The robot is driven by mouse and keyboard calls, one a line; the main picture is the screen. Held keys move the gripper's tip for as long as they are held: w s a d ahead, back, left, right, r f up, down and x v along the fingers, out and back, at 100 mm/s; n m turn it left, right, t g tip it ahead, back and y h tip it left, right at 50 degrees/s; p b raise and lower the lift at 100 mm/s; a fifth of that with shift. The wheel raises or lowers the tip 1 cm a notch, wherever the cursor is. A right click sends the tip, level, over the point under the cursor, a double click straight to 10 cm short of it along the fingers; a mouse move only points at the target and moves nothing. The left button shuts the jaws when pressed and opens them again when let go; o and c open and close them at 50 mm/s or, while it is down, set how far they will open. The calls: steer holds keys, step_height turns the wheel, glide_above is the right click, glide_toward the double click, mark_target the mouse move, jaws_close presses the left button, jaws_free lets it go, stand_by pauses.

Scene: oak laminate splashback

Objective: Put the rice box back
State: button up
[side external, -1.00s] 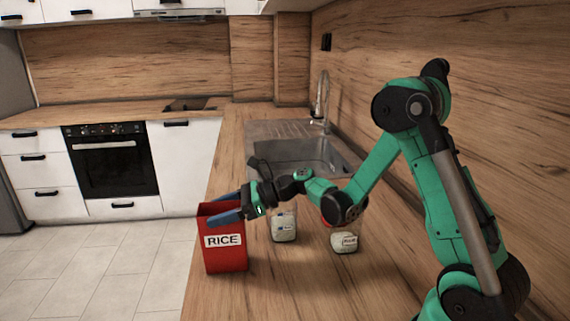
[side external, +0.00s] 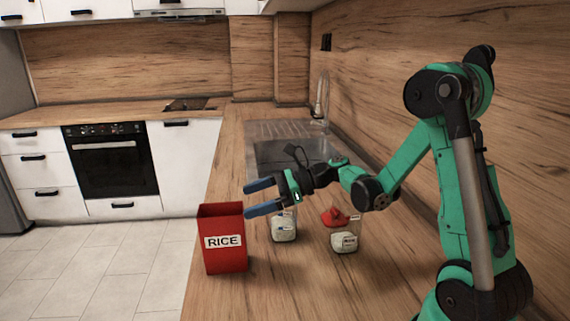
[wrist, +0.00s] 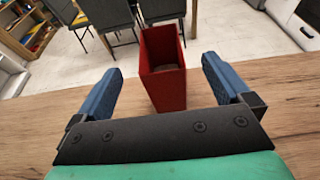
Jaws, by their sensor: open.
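The red rice box (side external: 224,258) stands upright and open-topped near the left edge of the counter, with a white RICE label facing the side camera. In the wrist view the rice box (wrist: 166,88) stands ahead of and between the fingers, apart from them. My gripper (side external: 256,198) is open and empty, up and to the right of the box. Its two blue fingers also show in the wrist view (wrist: 160,88), spread wide with nothing between them.
A glass jar (side external: 284,230) stands right of the box, partly behind my gripper. A second jar (side external: 345,240) stands farther right, with a red thing (side external: 334,216) at its top. The sink (side external: 290,152) lies behind. The counter's left edge drops to the floor close to the box.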

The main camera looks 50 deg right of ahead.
steer(key=v, duration=0.4)
steer(key=s+a+n+g+h, duration=0.1)
steer(key=s+a+n+h, duration=0.2)
steer(key=n, duration=1)
steer(key=s+a+n+g+h, duration=0.2)
steer(key=s+a+n+h, duration=0.2)
steer(key=n, duration=1)
steer(key=a+h, duration=0.1)
steer(key=h, duration=0.2)
steer(key=shift+f, duration=0.2)
steer(key=shift+o, duration=0.2)
steer(key=shift+s+a, duration=0.1)
